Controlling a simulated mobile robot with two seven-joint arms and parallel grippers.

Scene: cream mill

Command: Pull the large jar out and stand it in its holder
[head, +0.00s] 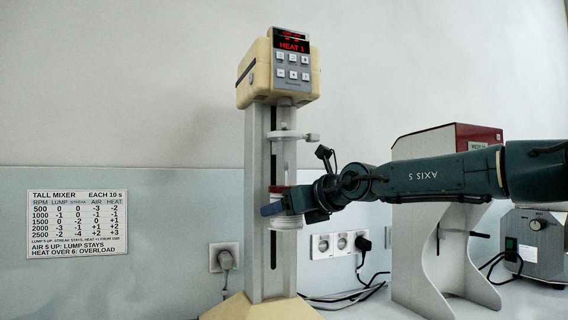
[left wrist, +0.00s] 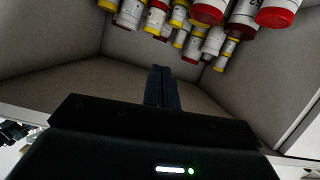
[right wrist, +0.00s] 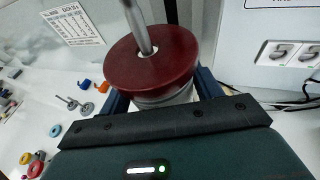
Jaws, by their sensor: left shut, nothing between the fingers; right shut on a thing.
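The large jar, white with a dark red lid (right wrist: 155,62), is at the tall mixer (head: 256,150). A steel shaft (right wrist: 142,25) passes down into the lid's centre hole. My right gripper (head: 280,206) is shut around the jar (head: 286,224) just under the lid, with one finger on each side in the right wrist view. The jar hangs well above the mixer's base. My left gripper (left wrist: 161,88) is shut and empty, seen only in the left wrist view. I cannot make out the jar's holder for certain.
In the left wrist view, several white bottles with red and yellow caps (left wrist: 207,12) are close beyond my left fingers. A clamp arm (head: 300,136) sticks out above the jar. A white stand (head: 427,240) and a grey box (head: 538,245) stand right. Small coloured parts (right wrist: 83,86) lie left.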

